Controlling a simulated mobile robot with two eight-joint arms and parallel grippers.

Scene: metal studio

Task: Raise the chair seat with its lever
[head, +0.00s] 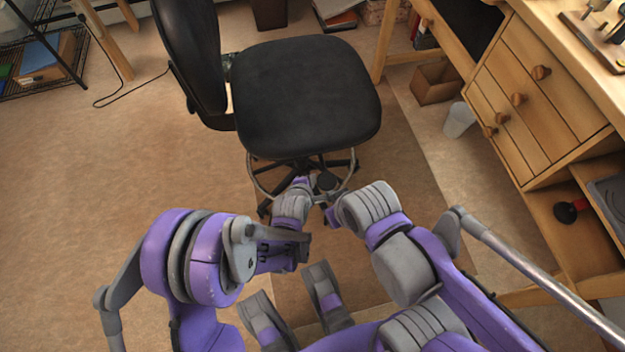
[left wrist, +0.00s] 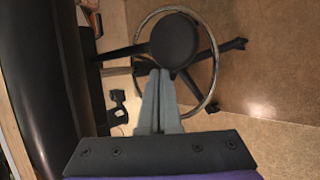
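The office chair has a black padded seat (head: 305,95), with its backrest (head: 190,55) to the left. A metal foot ring (head: 256,180) and a dark star base show below the seat's front edge. They also show in the left wrist view, the ring (left wrist: 213,85) around the base with a black round disc (left wrist: 174,40) over it. I cannot make out the lever; the underside of the seat is hidden in the head view. My left gripper (left wrist: 158,72) points toward the base, its fingers together, with nothing clearly between them. My right arm reaches toward the ring, but its fingertips are not clear.
A wooden desk with drawers (head: 535,85) stands at the right. A small bin (head: 459,120) and a brown box (head: 436,83) stand beside it. A dark wire rack (head: 45,60) and a cable are at the upper left. The floor left of the chair is clear.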

